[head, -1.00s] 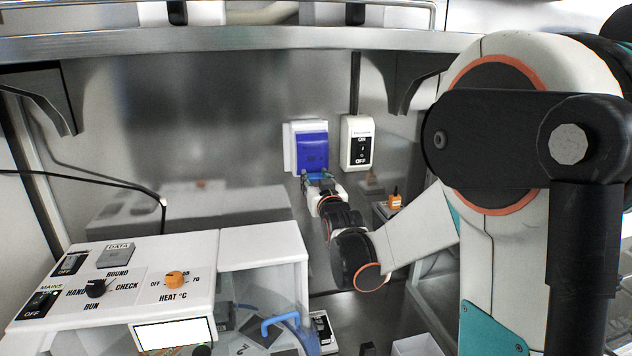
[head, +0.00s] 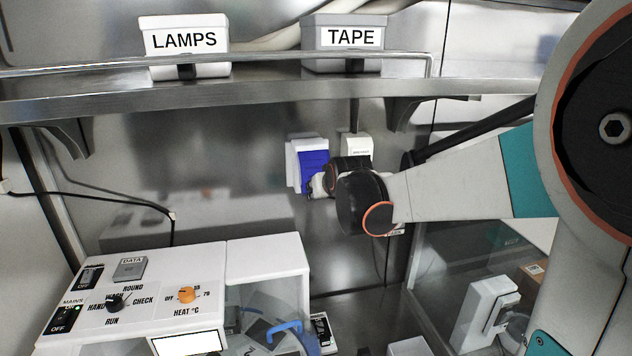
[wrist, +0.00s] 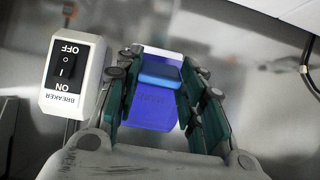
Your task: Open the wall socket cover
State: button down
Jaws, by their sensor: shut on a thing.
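The wall socket (head: 294,165) is a white box on the metal back wall, with a blue cover (head: 312,160) on its front. In the wrist view the blue cover (wrist: 150,112) lies behind and between my fingers, with faint lettering. A brighter blue lip (wrist: 160,74) of it sits between the fingertips. My gripper (wrist: 161,76) is shut on this lip. In the head view my gripper (head: 318,186) is at the cover's lower right, partly hidden by my wrist. I cannot tell how far the cover stands from its box.
A white breaker switch (head: 357,147) is close on the socket's right; it also shows in the wrist view (wrist: 72,75). A metal shelf (head: 250,95) with LAMPS (head: 185,42) and TAPE (head: 345,40) boxes runs above. A white control panel (head: 140,290) stands lower left.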

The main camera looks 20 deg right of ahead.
jog(key=shift+s+a+r+g+p, duration=0.1)
jog(key=shift+s+r+g+p, duration=0.1)
jog(key=shift+r+g+p, duration=0.4)
jog(key=shift+s+d+r+g+p, duration=0.1)
jog(key=shift+s+r+p, duration=0.2)
jog(key=shift+r, duration=0.55)
jog(key=shift+s+a+r+g+p, duration=0.15)
jog(key=shift+r+g+p, duration=0.15)
jog(key=shift+r+p, duration=0.35)
jog(key=shift+r, duration=0.15)
jog(key=c, duration=1.2)
grip_release()
jog(key=shift+o, duration=0.8)
jog(key=shift+w, duration=0.15)
